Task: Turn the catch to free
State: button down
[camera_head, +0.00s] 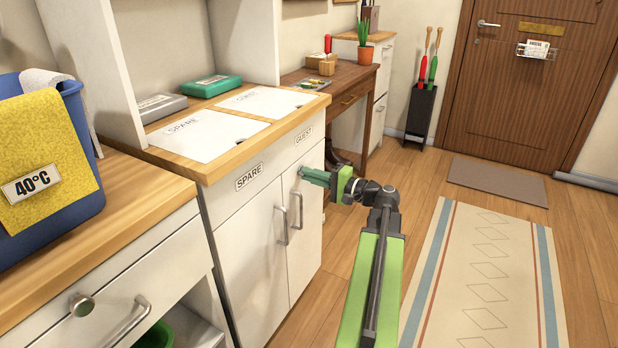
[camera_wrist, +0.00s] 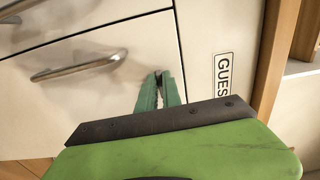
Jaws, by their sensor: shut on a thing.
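My gripper (camera_head: 304,174) reaches to the upper part of the white cabinet door under the GUEST label (camera_head: 304,134). Its green fingers (camera_wrist: 161,76) are close together at the door face in the wrist view, shut on the catch, which they almost wholly hide. Which way the catch is turned cannot be told. The GUEST door (camera_head: 304,240) and the SPARE door (camera_head: 246,235) beside it look closed. Each has a metal bar handle, the GUEST one (camera_head: 298,210) and the SPARE one (camera_head: 283,226).
A wooden counter (camera_head: 205,174) with two white lids tops the cabinet. At left are a blue basket (camera_head: 55,170) with a yellow cloth and a drawer with a round knob (camera_head: 81,305). A wooden desk (camera_head: 345,88) stands beyond. The floor at right has a striped rug (camera_head: 490,275).

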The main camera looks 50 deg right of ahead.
jog(key=shift+a+f, duration=0.1)
jog(key=shift+a, duration=0.05)
jog(key=c, duration=1.5)
grip_release()
jog(key=v, duration=1.7)
jog(key=shift+s, duration=0.25)
